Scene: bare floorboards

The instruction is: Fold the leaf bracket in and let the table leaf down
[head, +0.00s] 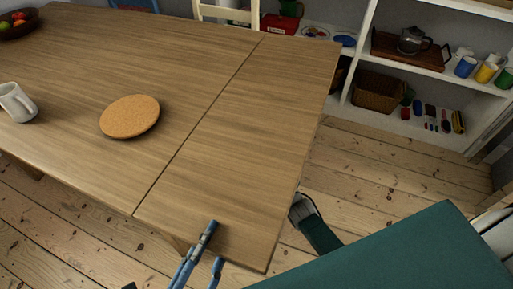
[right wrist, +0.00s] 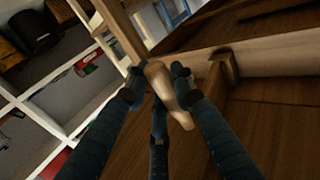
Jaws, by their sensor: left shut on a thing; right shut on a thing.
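The table leaf (head: 250,130) is the right-hand section of the wooden table (head: 110,65). It lies level with the main top, with a thin seam between. My left gripper (head: 213,246) is shut on the leaf's near edge, one blue finger lying over the top. My right gripper (head: 303,208) is low beside the leaf's right edge, its tips partly hidden under it. In the right wrist view the right gripper (right wrist: 157,79) is shut on a pale wooden piece, seemingly the leaf bracket (right wrist: 172,95), below the dark underside. How far the bracket is swung out I cannot tell.
A cork mat (head: 130,116), a white mug (head: 17,102) and a fruit bowl (head: 18,23) are on the main top. The leaf's top is bare. A white shelf (head: 400,122) with a basket (head: 379,91) stands beyond. Floorboards (head: 400,170) right of the leaf are clear.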

